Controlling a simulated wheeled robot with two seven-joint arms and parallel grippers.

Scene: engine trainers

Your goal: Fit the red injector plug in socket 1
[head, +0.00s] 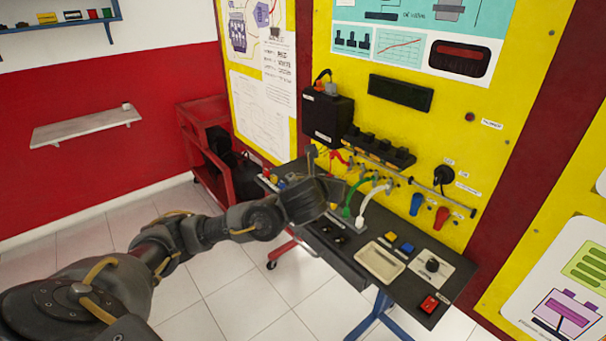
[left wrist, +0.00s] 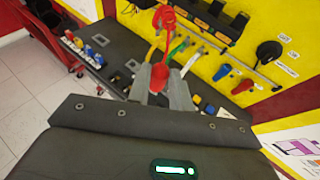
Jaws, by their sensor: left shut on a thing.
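My left gripper (head: 322,178) reaches over the bench from the left, in front of the yellow panel. In the left wrist view its fingers (left wrist: 159,84) are shut on the red injector plug (left wrist: 158,76). A red cable (left wrist: 166,55) rises from the plug to a red piece (left wrist: 165,18) higher up. In the head view the arm mostly hides the plug; some red (head: 339,157) shows beyond the gripper. A row of black blocks (head: 379,147) is mounted on the panel. I cannot tell which part is socket 1. My right gripper is out of view.
Green (head: 347,211) and white (head: 364,204) cables hang just right of the gripper. A thin rail (head: 425,187), blue handle (head: 417,204) and red handle (head: 441,217) are on the panel. The bench (head: 433,317) carries a cream tray (head: 380,262) and a red switch (head: 429,304).

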